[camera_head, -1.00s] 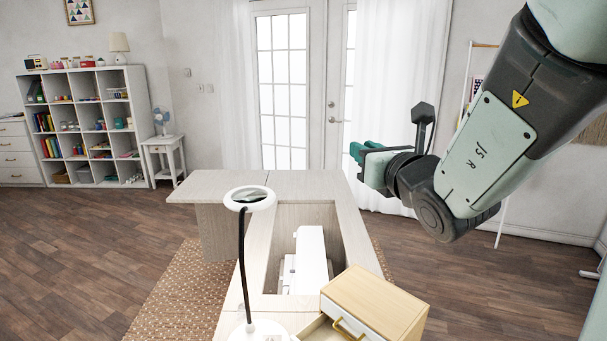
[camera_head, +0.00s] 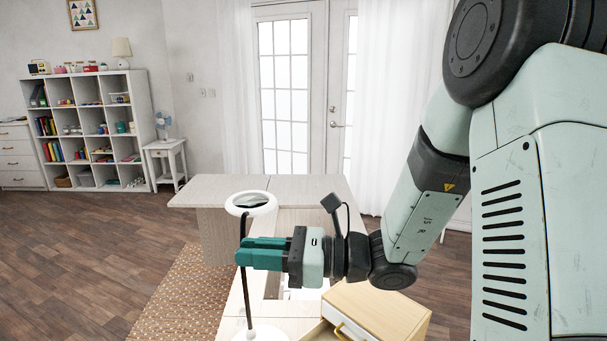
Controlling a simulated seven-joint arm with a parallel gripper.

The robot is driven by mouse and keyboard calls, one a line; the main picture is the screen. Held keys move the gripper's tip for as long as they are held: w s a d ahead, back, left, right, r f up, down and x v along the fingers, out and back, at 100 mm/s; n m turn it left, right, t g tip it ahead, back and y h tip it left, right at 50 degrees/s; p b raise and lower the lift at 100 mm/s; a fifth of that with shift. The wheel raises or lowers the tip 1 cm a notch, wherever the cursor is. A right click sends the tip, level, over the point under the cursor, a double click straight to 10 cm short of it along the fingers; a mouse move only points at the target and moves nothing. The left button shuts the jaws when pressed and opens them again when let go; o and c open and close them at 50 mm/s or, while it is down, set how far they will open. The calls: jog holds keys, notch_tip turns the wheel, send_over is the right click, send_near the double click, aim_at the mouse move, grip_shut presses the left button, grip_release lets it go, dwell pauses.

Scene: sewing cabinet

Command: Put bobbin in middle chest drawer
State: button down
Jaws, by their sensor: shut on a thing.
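My gripper (camera_head: 246,253) points left above the sewing cabinet, with its teal fingers close together. The fingertips overlap the dark stem of the magnifier lamp in the picture. The bobbin is not visible; anything between the fingers is too small or hidden to tell. The small wooden chest (camera_head: 378,312) stands at the front right of the cabinet, below and to the right of my gripper.
The magnifier lamp (camera_head: 251,203) with a white ring head stands on the cabinet top (camera_head: 235,187), close to my gripper. My arm hides most of the cabinet's well and sewing machine. The back left of the top is clear.

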jog(key=s+d+f+n+g+h, duration=0.3)
jog(key=s+f+n+g+h, duration=0.4)
jog(key=n+g, duration=0.25)
jog(key=s+d+f+n+g+h, duration=0.3)
jog(key=s+f+n+g+h, duration=0.2)
jog(key=s+n+g+h, duration=0.4)
jog(key=w+d+f+n+t+h, duration=0.1)
jog(key=w+d+n+t+h, duration=0.25)
jog(key=d+n+h, duration=0.4)
jog(key=w+d+f+n+t+h, duration=0.15)
jog(key=d+n+t+h, duration=0.35)
jog(key=h, duration=0.5)
jog(key=w+a+n+t+h, duration=0.2)
jog(key=w+a+n+t, duration=0.1)
jog(key=w+n+t, duration=0.9)
jog(key=shift+w+f+m+t, duration=0.25)
jog(key=shift+f+m, duration=0.2)
jog(key=shift+f, duration=0.45)
jog(key=shift+w+f+m+t, duration=0.3)
jog(key=shift+f+m, duration=0.1)
jog(key=shift+f, duration=0.5)
jog(key=shift+w+f+m+t, duration=0.25)
jog(key=shift+f+m, duration=0.2)
jog(key=shift+f, duration=0.45)
